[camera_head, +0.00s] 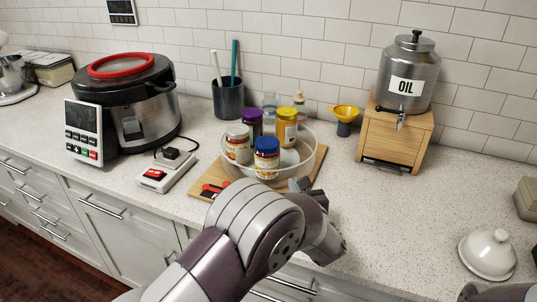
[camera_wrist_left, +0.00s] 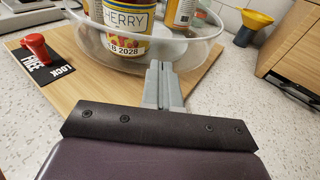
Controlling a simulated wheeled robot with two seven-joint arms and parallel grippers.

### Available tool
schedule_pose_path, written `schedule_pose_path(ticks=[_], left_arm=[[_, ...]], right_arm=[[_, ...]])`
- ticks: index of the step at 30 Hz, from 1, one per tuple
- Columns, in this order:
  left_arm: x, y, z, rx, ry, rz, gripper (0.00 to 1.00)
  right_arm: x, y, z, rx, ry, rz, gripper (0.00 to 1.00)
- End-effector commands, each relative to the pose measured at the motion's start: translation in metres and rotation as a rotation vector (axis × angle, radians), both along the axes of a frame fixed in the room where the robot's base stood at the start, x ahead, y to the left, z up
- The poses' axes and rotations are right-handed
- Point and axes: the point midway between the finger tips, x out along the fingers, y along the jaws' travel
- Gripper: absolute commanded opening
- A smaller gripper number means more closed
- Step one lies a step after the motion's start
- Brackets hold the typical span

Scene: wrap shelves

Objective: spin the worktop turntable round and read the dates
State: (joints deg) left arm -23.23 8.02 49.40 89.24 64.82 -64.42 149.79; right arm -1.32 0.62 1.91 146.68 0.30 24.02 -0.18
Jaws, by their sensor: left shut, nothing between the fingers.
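The turntable is a clear round bin (camera_head: 313,167) on a wooden board (camera_head: 205,190), holding several jars. Jars with a blue lid (camera_head: 267,160), white lid (camera_head: 237,145), purple lid (camera_head: 252,122) and yellow lid (camera_head: 287,127) show, with clear bottles behind. In the left wrist view a cherry jar (camera_wrist_left: 122,25) faces me; its date ends in "2028", the start partly unclear. My left gripper (camera_head: 299,185) is shut and empty at the bin's near right side. Its fingertips (camera_wrist_left: 160,68) overlap the bin's wall in the left wrist view; I cannot tell whether they touch. My right gripper is out of view.
A red lever (camera_wrist_left: 38,48) with a LOCK label sits on the board's left. A pressure cooker (camera_head: 125,105) and red-switch box (camera_head: 165,172) stand left. An oil dispenser (camera_head: 409,75) on a wooden stand and a yellow funnel (camera_head: 345,113) stand right. A white dish (camera_head: 488,252) is far right; counter between is clear.

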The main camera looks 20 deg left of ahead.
Motion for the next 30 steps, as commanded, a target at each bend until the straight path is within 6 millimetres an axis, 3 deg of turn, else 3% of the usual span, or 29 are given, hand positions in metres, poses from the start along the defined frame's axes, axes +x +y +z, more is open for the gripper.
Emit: schedule_pose_path(ticks=[20, 30], left_arm=[[0.013, 0.012, -0.001, 0.0, 0.0, 0.0, 0.0], [0.004, 0.023, -0.001, 0.0, -0.003, 0.001, 0.0]], right_arm=[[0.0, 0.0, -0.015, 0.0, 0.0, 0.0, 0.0], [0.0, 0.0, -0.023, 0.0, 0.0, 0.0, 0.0]])
